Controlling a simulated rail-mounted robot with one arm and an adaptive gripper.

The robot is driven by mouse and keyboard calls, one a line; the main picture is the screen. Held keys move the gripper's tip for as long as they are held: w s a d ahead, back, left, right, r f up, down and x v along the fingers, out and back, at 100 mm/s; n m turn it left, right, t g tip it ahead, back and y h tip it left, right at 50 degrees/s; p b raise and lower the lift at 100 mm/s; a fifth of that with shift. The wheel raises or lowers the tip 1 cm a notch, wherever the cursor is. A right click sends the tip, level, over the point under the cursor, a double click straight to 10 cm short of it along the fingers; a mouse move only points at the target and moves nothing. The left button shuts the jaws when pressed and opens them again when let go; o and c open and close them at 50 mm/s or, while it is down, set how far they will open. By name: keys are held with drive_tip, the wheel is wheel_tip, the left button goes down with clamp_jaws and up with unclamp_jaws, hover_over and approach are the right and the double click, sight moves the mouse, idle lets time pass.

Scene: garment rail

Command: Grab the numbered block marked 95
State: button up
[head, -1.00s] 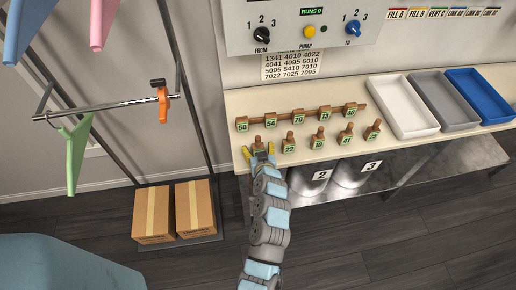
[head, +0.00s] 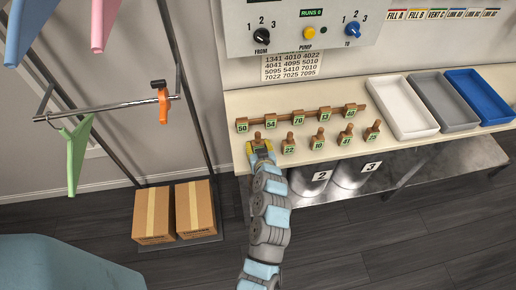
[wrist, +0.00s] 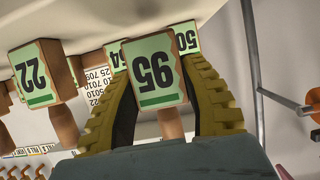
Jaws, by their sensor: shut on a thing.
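The block marked 95 (wrist: 155,75) is a small wooden block with a green number face, seen upside down in the wrist view. My gripper (head: 260,147) has its yellow fingers on both sides of this block and is shut on it. In the head view the fingers hide the block's number, and only its wooden knob (head: 258,136) shows above them. The block is at the left end of the front row on the cream shelf (head: 240,104). I cannot tell whether it still touches the shelf.
Block 22 (head: 289,148) stands close to the right, with more numbered blocks beyond it. Block 50 (head: 242,126) and block 54 (head: 271,123) are in the row behind. White (head: 402,133), grey and blue trays stand at right. A garment rail (head: 110,106) is at left.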

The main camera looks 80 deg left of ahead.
sight(253, 146)
drive_tip(key=d+r, duration=0.1)
drive_tip(key=r, duration=0.1)
drive_tip(key=s+d+r, duration=0.1)
drive_tip(key=r, duration=0.1)
drive_tip(key=s+d+r, duration=0.1)
drive_tip(key=d+r, duration=0.1)
drive_tip(key=shift+d+r+p, duration=0.1)
drive_tip(key=shift+r+p, duration=0.05)
drive_tip(key=shift+p, duration=0.15)
drive_tip(key=s+d+r+p, duration=0.3)
drive_tip(key=s+d+r, duration=0.1)
drive_tip(key=d, duration=0.4)
drive_tip(key=shift+d+r, duration=0.15)
drive_tip(key=shift+d, duration=0.1)
